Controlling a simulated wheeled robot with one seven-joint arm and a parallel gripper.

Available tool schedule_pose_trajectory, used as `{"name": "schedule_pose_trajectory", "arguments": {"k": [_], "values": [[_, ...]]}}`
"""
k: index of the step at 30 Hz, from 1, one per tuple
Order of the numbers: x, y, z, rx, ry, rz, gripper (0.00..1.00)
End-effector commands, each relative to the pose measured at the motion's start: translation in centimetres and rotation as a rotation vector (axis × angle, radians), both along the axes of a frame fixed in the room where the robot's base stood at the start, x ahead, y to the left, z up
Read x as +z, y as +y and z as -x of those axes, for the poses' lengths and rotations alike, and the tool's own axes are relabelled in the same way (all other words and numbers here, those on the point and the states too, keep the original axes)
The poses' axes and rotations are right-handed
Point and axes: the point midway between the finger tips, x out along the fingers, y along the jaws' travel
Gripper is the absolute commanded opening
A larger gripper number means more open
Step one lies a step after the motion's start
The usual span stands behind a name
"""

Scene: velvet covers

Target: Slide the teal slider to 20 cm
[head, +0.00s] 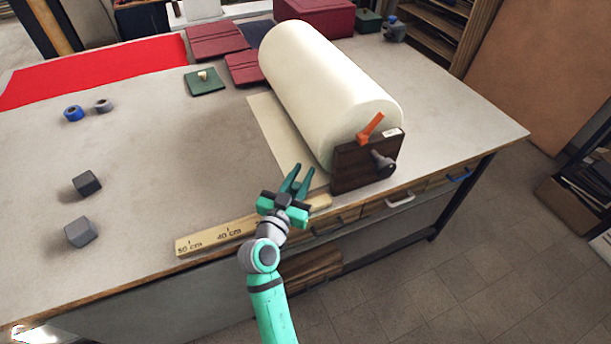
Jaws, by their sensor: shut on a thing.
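A pale wooden ruler (212,240) lies along the table's front edge. Its 50 cm and 40 cm marks show at the left; the lower marks are hidden behind my gripper or too small to read. My gripper (297,177) is over the ruler, to the right of the 40 cm mark, its dark teal fingers pointing away from me. It is shut on the teal slider, which I cannot clearly tell apart from my own green gripper parts. The slider's exact mark cannot be read.
A large cream roll (325,85) on a dark wooden stand (350,165) with an orange lever (370,128) stands just right of the ruler. Two grey blocks (87,183) (81,232) are at the left. The table's (170,150) middle left is clear.

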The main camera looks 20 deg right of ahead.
Motion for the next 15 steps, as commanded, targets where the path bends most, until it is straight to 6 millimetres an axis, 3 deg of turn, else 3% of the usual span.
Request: {"name": "schedule_pose_trajectory", "arguments": {"k": [10, 11, 12, 15], "values": [[0.08, -0.61, 0.0, -0.009, -0.001, 0.002, 0.0], [0.08, -0.63, 0.0, -0.01, -0.001, 0.002, 0.28], [0.09, -0.62, 0.0, -0.009, -0.001, 0.002, 0.37], [0.08, -0.48, -0.02, -0.007, -0.001, 0.002, 0.42]]}}
